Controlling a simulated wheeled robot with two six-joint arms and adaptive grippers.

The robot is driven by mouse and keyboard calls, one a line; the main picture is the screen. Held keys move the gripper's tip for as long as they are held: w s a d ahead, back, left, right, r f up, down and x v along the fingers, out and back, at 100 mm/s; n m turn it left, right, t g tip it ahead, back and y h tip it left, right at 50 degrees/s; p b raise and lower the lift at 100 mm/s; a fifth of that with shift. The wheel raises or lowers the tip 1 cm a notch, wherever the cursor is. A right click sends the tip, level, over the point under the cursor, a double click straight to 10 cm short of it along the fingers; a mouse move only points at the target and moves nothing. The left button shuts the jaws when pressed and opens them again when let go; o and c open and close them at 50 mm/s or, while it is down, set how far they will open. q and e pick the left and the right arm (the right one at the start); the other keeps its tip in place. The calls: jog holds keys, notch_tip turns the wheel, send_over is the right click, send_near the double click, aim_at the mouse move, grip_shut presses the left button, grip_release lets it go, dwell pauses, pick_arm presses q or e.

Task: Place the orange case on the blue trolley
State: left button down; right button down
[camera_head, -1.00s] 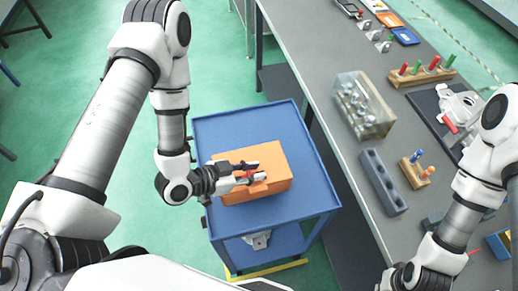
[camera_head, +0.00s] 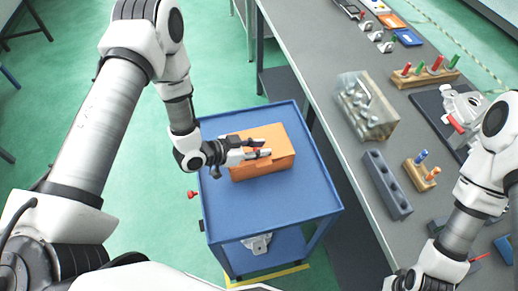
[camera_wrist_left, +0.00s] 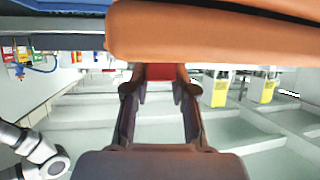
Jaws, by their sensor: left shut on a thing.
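The orange case (camera_head: 262,168) is a closed box over the top of the blue trolley (camera_head: 300,203), toward its far side. I cannot tell whether it rests on the trolley or hangs just above it. My left gripper (camera_head: 258,153) reaches in from the left and is shut on the case. In the left wrist view the case (camera_wrist_left: 210,35) fills the top, with a red part (camera_wrist_left: 163,72) between the fingers. The fingertips are partly hidden. My right arm is at the right edge; its fingers are out of view.
A grey workbench (camera_head: 335,100) stands right of the trolley with a clear bin (camera_head: 366,105), a grey block with holes (camera_head: 386,185) and wooden peg holders (camera_head: 425,72). A metal casting (camera_head: 257,243) lies on the trolley's lower shelf. The trolley top's near part is bare.

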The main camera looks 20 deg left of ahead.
pick_arm(q)
jog(key=c, duration=1)
grip_release()
jog(key=shift+s, duration=0.1)
jog(key=shift+o, duration=0.2)
jog(key=shift+r, duration=0.15)
jog(key=v, duration=1.2)
jog(key=shift+b, duration=0.3)
